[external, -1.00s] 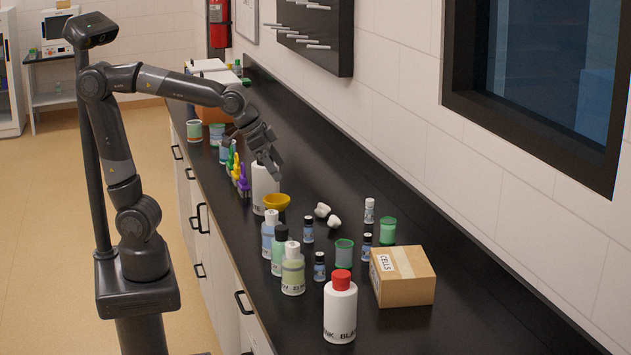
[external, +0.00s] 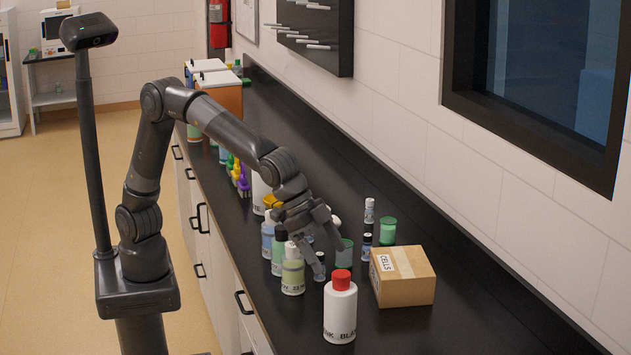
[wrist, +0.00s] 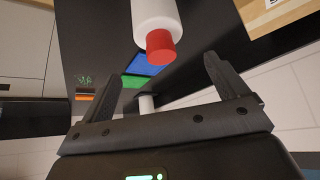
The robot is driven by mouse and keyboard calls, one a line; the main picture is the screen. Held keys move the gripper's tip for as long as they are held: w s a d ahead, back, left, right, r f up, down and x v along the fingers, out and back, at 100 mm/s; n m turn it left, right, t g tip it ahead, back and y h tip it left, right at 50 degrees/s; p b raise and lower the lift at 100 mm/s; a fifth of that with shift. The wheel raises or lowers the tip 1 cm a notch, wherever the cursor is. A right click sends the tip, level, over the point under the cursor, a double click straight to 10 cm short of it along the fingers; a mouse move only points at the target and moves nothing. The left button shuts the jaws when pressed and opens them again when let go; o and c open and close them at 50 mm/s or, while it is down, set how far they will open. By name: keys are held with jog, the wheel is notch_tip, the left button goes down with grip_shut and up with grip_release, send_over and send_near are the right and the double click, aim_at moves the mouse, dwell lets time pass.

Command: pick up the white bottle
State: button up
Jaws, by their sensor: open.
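A white bottle (external: 340,312) with a red cap and dark lettering stands upright near the front of the black counter. In the wrist view its white body (wrist: 155,14) is cut by the top edge, and its red cap points toward my gripper. My gripper (external: 326,258) is open and empty, just behind and above the cap in the external view. In the wrist view the cap lies in line with the gap between the fingertips (wrist: 161,62). I see no contact. Another white bottle (external: 261,190) stands farther back, partly hidden by my arm.
A cardboard box (external: 404,280) stands close to the right of the red-capped bottle. Several small bottles and vials crowd behind and left, including a pale green one (external: 292,277). A green jar (external: 388,232) is behind the box. The counter's front right is clear.

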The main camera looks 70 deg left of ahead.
aim_at(346, 288)
jog(key=x, duration=1)
jog(key=shift+s+a+f, duration=0.1)
jog(key=shift+s+a, duration=0.05)
jog(key=shift+a, duration=0.05)
jog(key=c, duration=1.6)
jog(key=shift+c, duration=0.6)
